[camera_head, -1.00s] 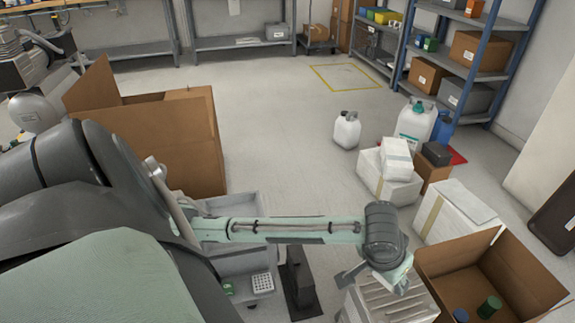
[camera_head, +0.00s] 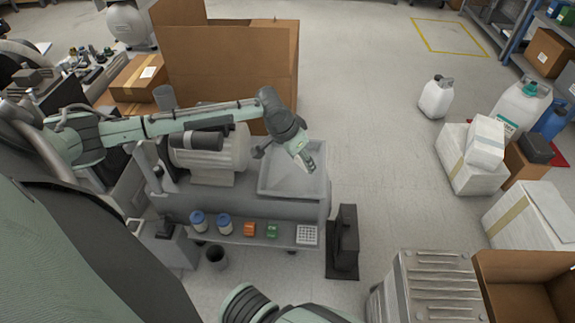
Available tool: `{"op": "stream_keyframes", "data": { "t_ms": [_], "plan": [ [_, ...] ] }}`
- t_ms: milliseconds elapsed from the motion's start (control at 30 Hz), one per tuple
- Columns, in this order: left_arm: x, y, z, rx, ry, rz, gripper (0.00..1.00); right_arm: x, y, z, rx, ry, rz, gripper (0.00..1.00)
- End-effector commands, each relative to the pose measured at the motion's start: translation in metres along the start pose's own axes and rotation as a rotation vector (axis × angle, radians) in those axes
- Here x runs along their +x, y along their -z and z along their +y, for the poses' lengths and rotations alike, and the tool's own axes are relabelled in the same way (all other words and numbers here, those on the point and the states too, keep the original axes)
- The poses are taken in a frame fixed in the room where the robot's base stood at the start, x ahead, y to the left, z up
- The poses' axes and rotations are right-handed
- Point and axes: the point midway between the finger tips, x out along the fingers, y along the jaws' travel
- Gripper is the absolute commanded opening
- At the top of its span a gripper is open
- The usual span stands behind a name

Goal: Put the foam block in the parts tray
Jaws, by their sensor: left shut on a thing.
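My left gripper (camera_head: 307,161) is shut, with its fingers pointing down over the parts tray. What it holds is mostly hidden by the fingers and too small to make out clearly; I take it to be the foam block. The grey parts tray (camera_head: 268,190) is an open, shallow tray at the right end of the grey workbench, beside the compressor. The gripper is above the tray's inside; the height between them is hard to judge. The tray's visible floor looks bare. My right gripper is not in view.
A beige compressor (camera_head: 213,155) stands left of the tray. Blue-capped jars (camera_head: 198,221), an orange piece (camera_head: 249,229), a green piece (camera_head: 272,230) and a white grid (camera_head: 307,235) sit on the lower front ledge. A black pedal-like stand (camera_head: 344,240) is at the right.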

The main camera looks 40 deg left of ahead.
Motion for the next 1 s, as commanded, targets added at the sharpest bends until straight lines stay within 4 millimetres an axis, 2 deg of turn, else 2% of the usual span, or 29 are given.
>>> {"op": "stream_keyframes", "data": {
  "t_ms": [33,100,200,500,667,833,1000],
  "plan": [
    [0.003,0.005,-0.019,-0.002,0.003,0.002,0.42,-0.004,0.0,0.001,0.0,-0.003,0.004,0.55],
    [0.004,0.009,-0.035,0.001,0.001,0.002,0.42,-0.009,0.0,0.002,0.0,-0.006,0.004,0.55],
    [0.01,0.009,-0.046,0.001,-0.002,-0.002,0.42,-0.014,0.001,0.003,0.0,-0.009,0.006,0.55],
    [0.057,-0.01,-0.047,0.002,-0.003,-0.002,0.42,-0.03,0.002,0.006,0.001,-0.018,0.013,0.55],
    [0.067,-0.014,-0.047,0.003,-0.003,-0.002,0.42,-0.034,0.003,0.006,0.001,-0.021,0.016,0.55],
    [0.089,-0.024,-0.047,0.002,-0.003,-0.003,0.42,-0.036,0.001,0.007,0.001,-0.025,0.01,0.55],
    [0.097,-0.027,-0.047,0.003,-0.002,-0.001,0.42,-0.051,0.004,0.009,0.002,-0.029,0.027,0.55]
  ]
}}
